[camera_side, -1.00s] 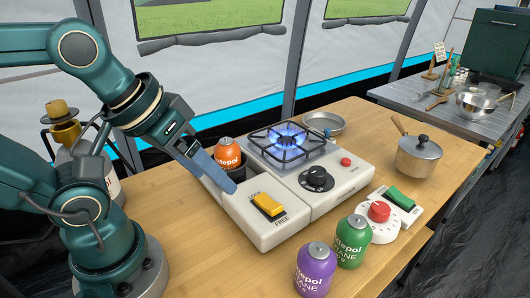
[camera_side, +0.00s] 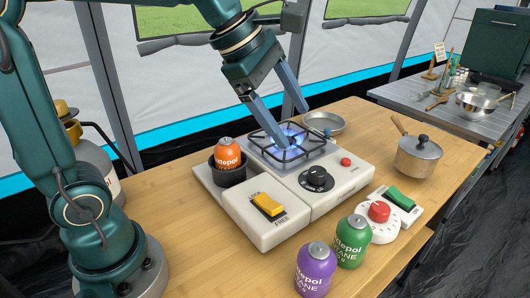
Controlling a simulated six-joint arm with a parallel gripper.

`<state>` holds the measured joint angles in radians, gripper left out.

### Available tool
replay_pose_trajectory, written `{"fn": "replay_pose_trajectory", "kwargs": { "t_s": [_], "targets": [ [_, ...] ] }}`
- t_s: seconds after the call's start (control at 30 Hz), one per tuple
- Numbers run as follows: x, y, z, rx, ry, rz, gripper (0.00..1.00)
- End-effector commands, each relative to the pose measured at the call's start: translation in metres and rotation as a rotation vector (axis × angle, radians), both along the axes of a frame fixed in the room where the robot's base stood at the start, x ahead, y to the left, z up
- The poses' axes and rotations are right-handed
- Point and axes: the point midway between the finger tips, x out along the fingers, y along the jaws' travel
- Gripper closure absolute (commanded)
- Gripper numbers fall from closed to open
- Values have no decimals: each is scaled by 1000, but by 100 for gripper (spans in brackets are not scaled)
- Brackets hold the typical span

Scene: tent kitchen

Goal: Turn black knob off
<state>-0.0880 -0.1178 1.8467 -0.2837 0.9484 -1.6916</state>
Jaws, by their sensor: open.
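The black knob (camera_side: 316,179) sits on the front of the white stove (camera_side: 345,190), with a white mark on its top. A blue flame (camera_side: 291,136) burns under the black grate (camera_side: 270,146) behind the knob. My gripper (camera_side: 297,126) is open and empty, its two blue-grey fingers spread apart. It is above the burner, behind and to the left of the knob. One finger tip overlaps the flame in the picture; I cannot tell its exact height. The knob is in full view and nothing touches it.
A yellow switch (camera_side: 268,204) and an orange canister (camera_side: 227,155) are on the stove's left part. A red button (camera_side: 346,162) is right of the knob. Purple (camera_side: 315,270) and green (camera_side: 353,241) canisters, a red dial (camera_side: 379,212) and a lidded pot (camera_side: 418,158) stand nearby.

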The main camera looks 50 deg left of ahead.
Motion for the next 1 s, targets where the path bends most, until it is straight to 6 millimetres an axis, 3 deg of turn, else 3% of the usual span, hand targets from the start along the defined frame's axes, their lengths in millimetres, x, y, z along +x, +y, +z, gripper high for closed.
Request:
{"fn": "replay_pose_trajectory", "kwargs": {
  "t_s": [0.2,0.33,0.6,1.0],
  "targets": [
    [61,12,-34,-231,163,351,20],
    [84,21,-62,-298,243,465,20],
    [92,32,-107,-309,344,512,20],
    [103,21,-148,-307,348,513,20]
  ]
}}
